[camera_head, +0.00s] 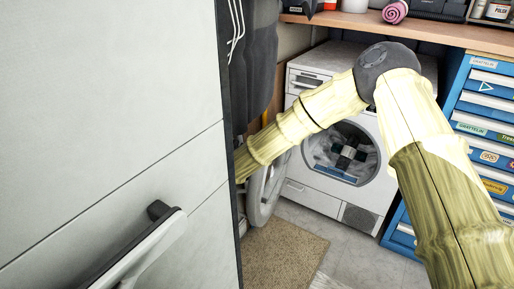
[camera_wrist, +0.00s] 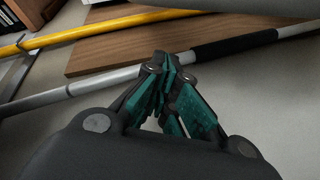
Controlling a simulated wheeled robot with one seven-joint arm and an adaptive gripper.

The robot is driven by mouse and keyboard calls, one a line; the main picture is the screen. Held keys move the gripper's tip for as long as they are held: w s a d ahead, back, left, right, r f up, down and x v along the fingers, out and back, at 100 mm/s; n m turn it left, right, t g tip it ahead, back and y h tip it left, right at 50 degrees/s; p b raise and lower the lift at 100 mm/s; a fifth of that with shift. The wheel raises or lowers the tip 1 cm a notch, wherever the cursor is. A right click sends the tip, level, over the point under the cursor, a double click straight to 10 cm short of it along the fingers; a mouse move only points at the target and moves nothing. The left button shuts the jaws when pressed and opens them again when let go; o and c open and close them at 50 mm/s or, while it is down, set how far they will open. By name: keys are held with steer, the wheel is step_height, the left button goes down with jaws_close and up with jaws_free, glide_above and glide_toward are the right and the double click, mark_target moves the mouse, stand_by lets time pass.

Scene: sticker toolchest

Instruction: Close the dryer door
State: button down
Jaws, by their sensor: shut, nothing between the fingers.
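The white dryer (camera_head: 320,203) stands at the back under the wooden counter. Its round opening shows clothes inside. The round dryer door (camera_head: 258,208) stands open, swung out to the left of the opening and partly hidden by my arm and the cabinet edge. My arm reaches down and left across the dryer front, and its end goes behind the white cabinet, so my gripper is hidden in the head view. In the wrist view my gripper (camera_wrist: 166,68) is shut and empty, with its fingertips together. The dryer door cannot be made out there.
A large white cabinet (camera_head: 110,80) with a handle (camera_head: 140,255) fills the left. Dark clothing hangs behind it. A blue toolchest (camera_head: 472,110) stands right of the dryer. A brown mat (camera_head: 285,255) lies on the floor. The wrist view shows a yellow pole (camera_wrist: 85,30) and a grey pole (camera_wrist: 85,87).

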steer(key=h+b, duration=0.2)
steer(key=b, duration=0.2)
steer(key=w+f+g+h+b, duration=0.1)
steer(key=h+b, duration=0.1)
steer(key=b, duration=0.3)
steer(key=h+b, duration=0.3)
steer(key=b, duration=0.2)
steer(key=shift+w+d+f, duration=0.15)
steer(key=shift+w+d, duration=0.2)
steer(key=b+x, duration=0.5)
steer(key=x, duration=0.5)
steer(key=shift+b, duration=0.4)
steer(key=shift+s+d+r+p, duration=0.2)
steer(key=shift+p, duration=0.5)
